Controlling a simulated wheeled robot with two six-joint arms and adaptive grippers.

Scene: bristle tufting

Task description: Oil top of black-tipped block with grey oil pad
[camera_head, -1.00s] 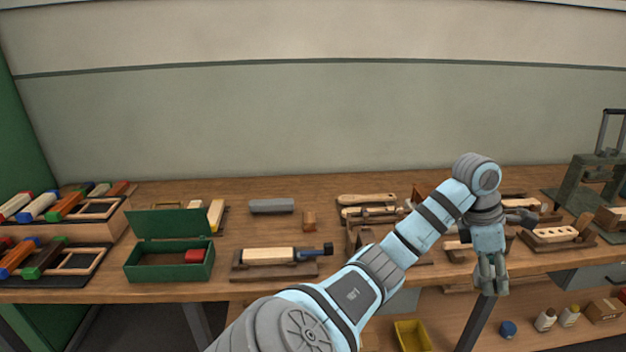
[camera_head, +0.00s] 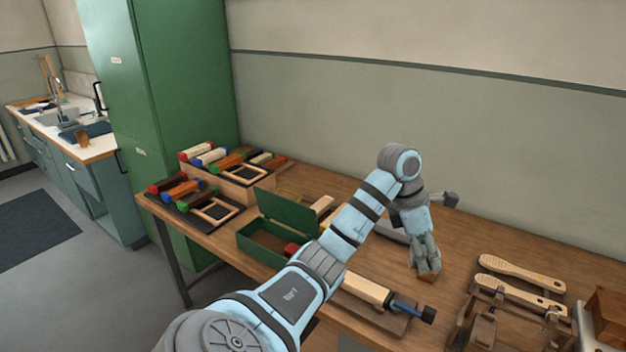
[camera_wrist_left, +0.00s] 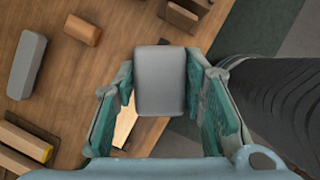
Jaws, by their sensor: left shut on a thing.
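My left gripper (camera_head: 426,268) points down over the bench. In the left wrist view its fingers (camera_wrist_left: 160,90) are shut on a smooth grey pad (camera_wrist_left: 160,80); in the head view the fingers mostly hide this pad. Blocks with coloured ends lie in two racks at the left; one pale block (camera_head: 262,158) in the rear rack seems to have a dark end, but it is too small to be sure its tip is black. My right gripper is not in view.
A green open box (camera_head: 262,240) holds a red block (camera_head: 291,249). A pale block (camera_head: 365,288) lies in a wooden fixture with a blue-black end piece. A long grey bar (camera_wrist_left: 27,65) and a brown block (camera_wrist_left: 82,30) lie on the bench. Wooden brush handles (camera_head: 520,272) are at the right.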

